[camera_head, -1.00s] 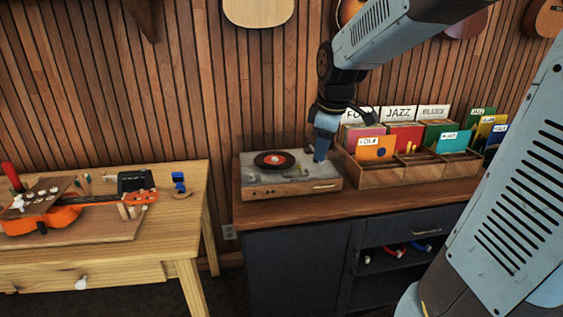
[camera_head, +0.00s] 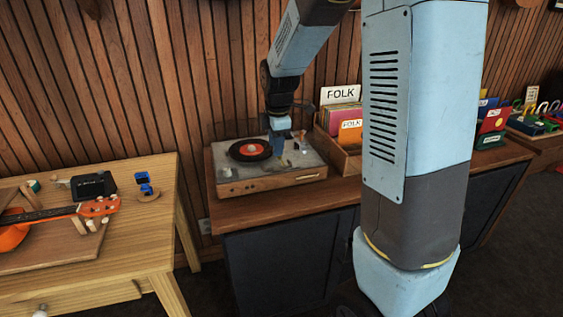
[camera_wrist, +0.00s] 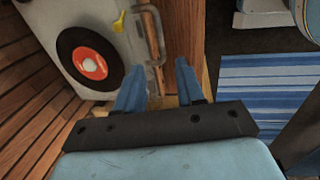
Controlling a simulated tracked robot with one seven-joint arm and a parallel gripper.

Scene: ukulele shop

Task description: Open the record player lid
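The record player (camera_head: 245,187) sits on the cabinet top, a black record with a red label (camera_head: 250,150) on its deck. The record also shows in the wrist view (camera_wrist: 90,60). A metal bar handle (camera_wrist: 155,35) lies along the player's edge in the wrist view. I cannot clearly make out the lid or whether it is raised. My gripper (camera_head: 277,152) is over the player, right of the record in the head view. In the wrist view my gripper (camera_wrist: 158,75) has its two fingers apart, nothing held, with the handle's near end just beyond the fingertips. Contact cannot be told.
A wooden record bin (camera_head: 348,158) stands right of the player, partly hidden by my arm. A wooden table (camera_head: 150,225) with an orange ukulele (camera_head: 35,230) is at left. The wooden wall is close behind. A blue striped rug (camera_wrist: 265,90) lies on the floor.

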